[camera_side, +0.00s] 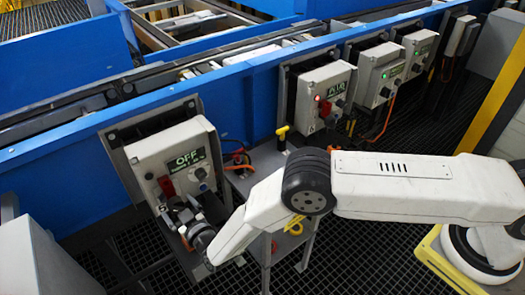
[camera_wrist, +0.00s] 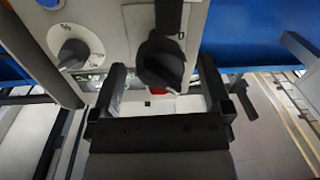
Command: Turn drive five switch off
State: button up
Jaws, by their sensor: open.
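A light grey control box (camera_side: 150,152) with a lit "OFF" display (camera_side: 187,160) is at the left in the side view. A red part (camera_side: 166,187) and small knobs (camera_side: 201,173) are on its front. My gripper (camera_side: 178,207) is at the lower front of this box. In the wrist view my gripper (camera_wrist: 165,85) is open, with a dark rotary switch (camera_wrist: 160,62) between its fingers and a visible gap on each side. A second, grey knob (camera_wrist: 74,53) on a white dial is left of it.
Further boxes stand along the blue conveyor frame (camera_side: 240,100): one with a red light (camera_side: 312,78), then others (camera_side: 378,75) with green lights. A small grey stand with a yellow-topped handle (camera_side: 282,131) is right of my gripper. The floor is dark grating.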

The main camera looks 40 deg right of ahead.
aim_at(180, 211)
jog(key=shift+s+d, duration=0.2)
jog(key=shift+s, duration=2.85)
jog(key=m, duration=0.3)
jog(key=s+m, duration=0.1)
jog(key=m, duration=0.3)
jog(key=m+h, duration=0.1)
jog(key=m, duration=0.3)
jog(key=shift+s+a, duration=0.35)
jog(key=shift+s, duration=0.05)
jog(key=shift+w, duration=3.9)
jog(key=c, duration=1.3)
jog(key=shift+o, duration=0.2)
